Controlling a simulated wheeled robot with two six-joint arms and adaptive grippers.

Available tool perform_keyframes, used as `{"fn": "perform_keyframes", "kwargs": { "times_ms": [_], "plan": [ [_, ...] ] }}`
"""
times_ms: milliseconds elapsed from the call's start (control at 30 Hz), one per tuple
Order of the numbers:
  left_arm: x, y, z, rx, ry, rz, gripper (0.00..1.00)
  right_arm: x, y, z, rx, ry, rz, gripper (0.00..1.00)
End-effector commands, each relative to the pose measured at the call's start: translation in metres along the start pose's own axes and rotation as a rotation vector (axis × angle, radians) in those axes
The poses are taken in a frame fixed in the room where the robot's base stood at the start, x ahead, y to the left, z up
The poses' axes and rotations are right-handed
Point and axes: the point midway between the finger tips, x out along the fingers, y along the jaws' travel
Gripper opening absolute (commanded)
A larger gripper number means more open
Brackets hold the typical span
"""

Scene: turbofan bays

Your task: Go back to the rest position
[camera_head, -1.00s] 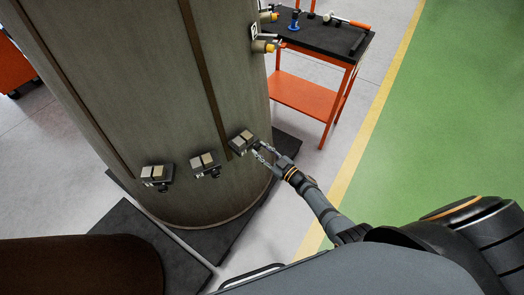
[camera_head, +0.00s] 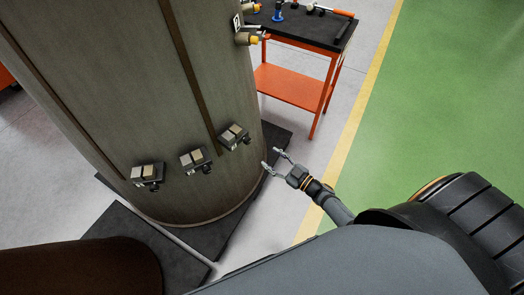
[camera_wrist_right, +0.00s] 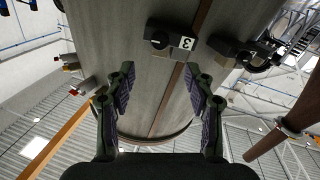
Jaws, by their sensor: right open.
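My right gripper (camera_head: 273,164) is open and empty in the head view, to the right of the big grey-brown cylinder (camera_head: 110,70) and apart from it. In the right wrist view its two fingers (camera_wrist_right: 160,105) stand wide apart with nothing between them, the cylinder wall behind. Three small dark blocks with pale tops are mounted low on the cylinder: a left one (camera_head: 147,174), a middle one (camera_head: 196,160) and a right one (camera_head: 234,137). The right one is nearest my right gripper. My left gripper is not in view.
An orange cart (camera_head: 290,86) with tools on its dark top stands behind the cylinder at upper right. Yellow-tipped fittings (camera_head: 247,39) stick out from the cylinder near it. Dark mats (camera_head: 150,240) lie at the cylinder's foot. Green floor (camera_head: 450,100) on the right is clear.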

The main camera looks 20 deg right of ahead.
Motion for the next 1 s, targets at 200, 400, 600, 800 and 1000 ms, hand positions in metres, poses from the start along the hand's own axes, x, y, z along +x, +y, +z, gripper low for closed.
{"fn": "perform_keyframes", "kwargs": {
  "times_ms": [200,400,600,800,1000],
  "plan": [
    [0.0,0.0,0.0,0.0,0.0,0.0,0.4,-0.014,0.0,-0.001,0.0,0.001,-0.001,0.54],
    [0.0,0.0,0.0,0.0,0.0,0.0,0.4,-0.014,0.0,0.0,0.0,0.001,0.0,0.54],
    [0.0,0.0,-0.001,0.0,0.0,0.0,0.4,-0.014,0.0,0.0,0.0,0.001,0.0,0.54],
    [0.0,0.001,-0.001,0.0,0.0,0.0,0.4,-0.024,0.002,0.03,0.025,-0.091,0.058,0.54],
    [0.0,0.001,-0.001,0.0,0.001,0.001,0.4,-0.104,-0.014,0.163,0.139,-0.553,0.259,0.54]
  ]
}}
